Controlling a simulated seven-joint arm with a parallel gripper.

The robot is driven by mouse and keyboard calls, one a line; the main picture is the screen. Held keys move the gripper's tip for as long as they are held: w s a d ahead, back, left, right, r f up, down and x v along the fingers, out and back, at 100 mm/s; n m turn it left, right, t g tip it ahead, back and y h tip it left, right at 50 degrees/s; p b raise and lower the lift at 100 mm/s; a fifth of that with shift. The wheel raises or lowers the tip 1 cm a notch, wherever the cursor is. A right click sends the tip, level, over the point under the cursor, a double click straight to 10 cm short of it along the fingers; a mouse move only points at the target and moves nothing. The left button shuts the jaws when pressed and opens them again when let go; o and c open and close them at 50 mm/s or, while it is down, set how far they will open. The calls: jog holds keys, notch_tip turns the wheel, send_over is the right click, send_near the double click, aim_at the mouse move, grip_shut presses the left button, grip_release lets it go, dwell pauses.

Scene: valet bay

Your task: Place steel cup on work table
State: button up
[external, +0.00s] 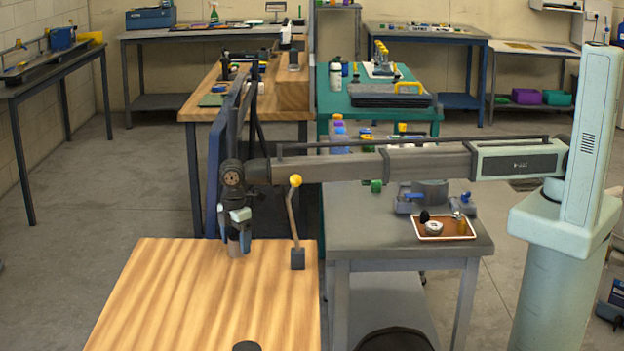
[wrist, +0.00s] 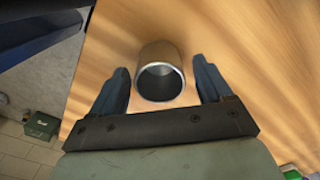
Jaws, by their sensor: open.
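A steel cup (external: 236,249) is at the far part of the wooden table (external: 205,305), below my gripper (external: 239,235). It appears upright on the wood. In the wrist view the steel cup (wrist: 160,72) shows its round open rim and dark inside. My gripper (wrist: 161,70) is open, with one blue finger on each side of the cup. A gap shows between the cup and each finger. In the external view the fingers partly hide the cup.
A lever with a yellow knob (external: 295,181) stands on the table right of my gripper. A dark round object (external: 246,346) is at the near edge. A grey bench (external: 375,240) with a small tray (external: 443,236) adjoins on the right. The table's middle is clear.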

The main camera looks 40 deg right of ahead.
aim_at(236, 237)
jog(key=shift+r, duration=0.1)
notch_tip(236, 237, up, 12)
dwell(0.6)
jog(key=shift+o, duration=0.2)
